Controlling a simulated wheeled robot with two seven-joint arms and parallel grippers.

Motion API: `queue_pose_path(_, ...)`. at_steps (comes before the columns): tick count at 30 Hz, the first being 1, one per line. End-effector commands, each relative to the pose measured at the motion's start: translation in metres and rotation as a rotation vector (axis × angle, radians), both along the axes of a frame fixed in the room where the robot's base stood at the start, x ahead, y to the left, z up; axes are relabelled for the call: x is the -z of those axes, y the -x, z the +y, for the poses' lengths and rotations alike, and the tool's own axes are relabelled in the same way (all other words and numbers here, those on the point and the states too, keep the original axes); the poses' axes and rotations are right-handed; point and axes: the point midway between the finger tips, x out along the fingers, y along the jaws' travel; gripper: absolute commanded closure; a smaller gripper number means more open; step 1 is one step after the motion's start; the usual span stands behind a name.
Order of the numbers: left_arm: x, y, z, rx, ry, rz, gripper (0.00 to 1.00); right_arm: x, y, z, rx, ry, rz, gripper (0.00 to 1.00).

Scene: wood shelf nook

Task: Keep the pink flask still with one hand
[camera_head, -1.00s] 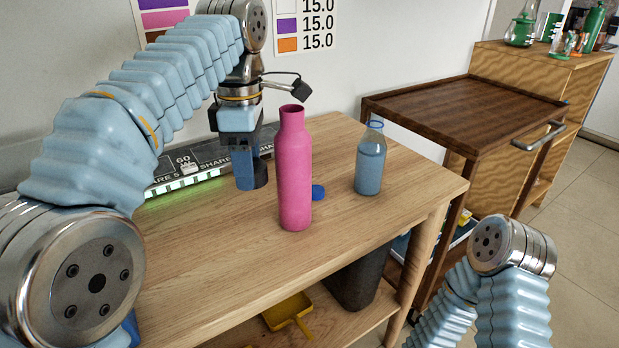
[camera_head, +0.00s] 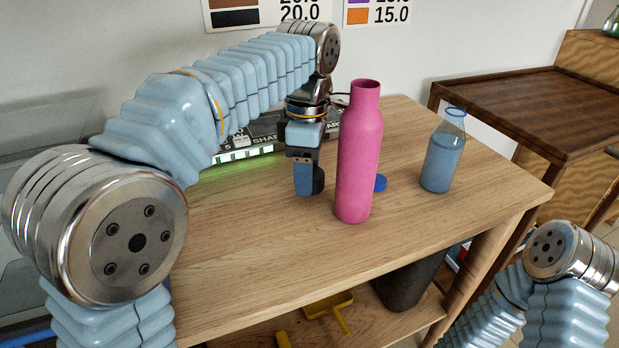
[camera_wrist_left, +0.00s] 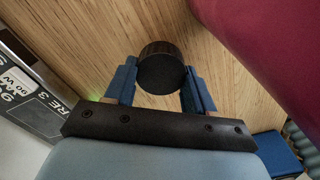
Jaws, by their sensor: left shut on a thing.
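The pink flask (camera_head: 358,155) stands upright on the wooden table, its top open. It also shows at the upper right of the left wrist view (camera_wrist_left: 270,40). My left gripper (camera_head: 309,182) is low over the table, just left of the flask and apart from it. In the left wrist view, its blue fingers (camera_wrist_left: 160,85) are shut on a short black cylinder (camera_wrist_left: 162,68), like a cap. This black piece shows partly behind the fingers in the head view (camera_head: 319,181). No gripper holds the flask. My right gripper is out of view; only part of that arm shows.
A bottle of blue liquid (camera_head: 442,155) stands right of the flask. A blue cap (camera_head: 380,183) lies close behind the flask's right side. A dark sign strip (camera_head: 240,145) runs along the wall. The table front (camera_head: 270,250) is clear. A brown cart (camera_head: 520,110) stands at right.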

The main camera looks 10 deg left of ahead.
Motion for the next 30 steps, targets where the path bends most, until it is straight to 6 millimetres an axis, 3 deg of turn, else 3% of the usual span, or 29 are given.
queue_pose_path(3,0.01,0.0,0.0,0.0,0.001,0.0,0.83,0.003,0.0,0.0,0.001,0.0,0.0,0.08)
queue_pose_path(13,0.013,0.0,0.0,0.0,0.001,0.0,0.83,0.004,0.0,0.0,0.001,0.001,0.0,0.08)
queue_pose_path(14,0.012,0.0,0.0,0.0,0.001,0.0,0.43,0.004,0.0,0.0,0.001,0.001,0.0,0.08)
queue_pose_path(18,0.012,0.0,0.0,0.0,0.0,0.0,0.22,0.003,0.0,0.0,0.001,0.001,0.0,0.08)
queue_pose_path(26,0.011,0.0,0.0,0.0,0.0,0.0,0.21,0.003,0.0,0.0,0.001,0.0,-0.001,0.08)
queue_pose_path(30,0.001,0.0,0.0,0.0,0.001,-0.002,0.21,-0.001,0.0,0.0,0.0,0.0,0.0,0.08)
